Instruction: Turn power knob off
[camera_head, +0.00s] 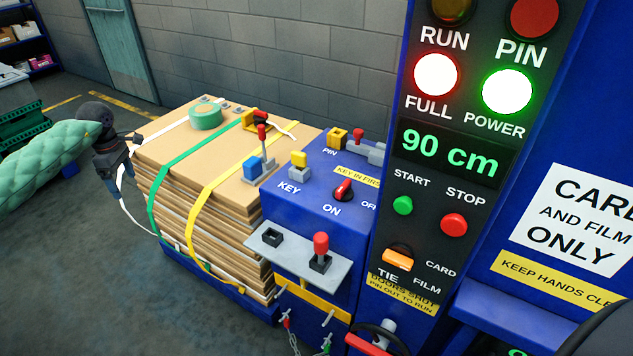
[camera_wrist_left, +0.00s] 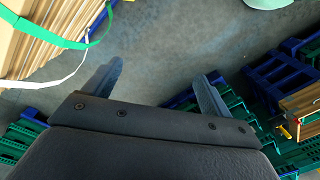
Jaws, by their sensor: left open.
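The power knob (camera_head: 343,190) is a red and black rotary knob on top of the blue control box (camera_head: 318,180), between the ON and OFF labels; I cannot tell surely which it points to. The POWER lamp (camera_head: 507,92) glows green. My left gripper (camera_head: 122,180) is at the left of the head view, beside the cardboard bale and well apart from the knob. In the left wrist view its two fingers (camera_wrist_left: 166,78) are spread with nothing between them. My right gripper is not in view.
A strapped cardboard bale (camera_head: 210,175) stands between my left gripper and the control box. A red-handled lever (camera_head: 320,250), a yellow key switch (camera_head: 299,160) and a red-handled pin (camera_head: 358,138) are near the knob. The panel (camera_head: 455,185) rises to its right.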

